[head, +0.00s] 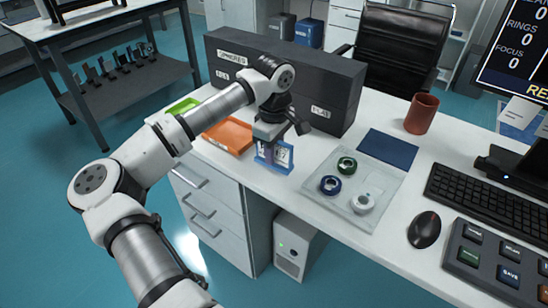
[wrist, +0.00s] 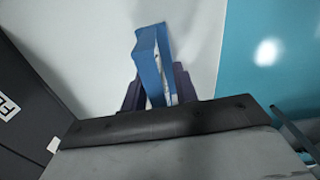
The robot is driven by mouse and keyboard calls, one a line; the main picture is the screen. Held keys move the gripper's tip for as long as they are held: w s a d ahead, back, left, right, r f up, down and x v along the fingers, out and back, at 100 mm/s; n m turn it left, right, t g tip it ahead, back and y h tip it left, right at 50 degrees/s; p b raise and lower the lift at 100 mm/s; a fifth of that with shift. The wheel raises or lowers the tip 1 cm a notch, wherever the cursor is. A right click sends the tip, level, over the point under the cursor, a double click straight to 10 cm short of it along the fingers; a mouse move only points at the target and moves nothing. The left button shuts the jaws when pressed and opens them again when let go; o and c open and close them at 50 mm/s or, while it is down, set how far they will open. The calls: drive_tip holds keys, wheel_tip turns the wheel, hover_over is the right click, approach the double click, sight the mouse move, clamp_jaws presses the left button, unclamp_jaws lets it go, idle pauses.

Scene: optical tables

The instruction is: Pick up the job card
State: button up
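A blue-framed holder with a pale card face, which I take to be the job card (head: 283,157), stands near the front edge of the white desk in the head view. My gripper (head: 268,143) is directly above it and pointing down, with its lower part overlapping the top of the frame. In the wrist view the blue frame (wrist: 148,62) lies between the two dark fingers of my gripper (wrist: 160,88), one on each side. The fingers are very close to the frame; whether they press on it is not clear. Much of the card is hidden there.
An orange tray (head: 228,136) and a green tray (head: 183,105) lie to the left. Dark grey box files (head: 318,92) stand behind. A clear tray with tape rolls (head: 325,199) and a blue mat (head: 388,149) lie to the right, beside a brown mug (head: 421,114).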

clamp_jaws()
drive_tip(key=shift+r, duration=0.15)
idle(0.4)
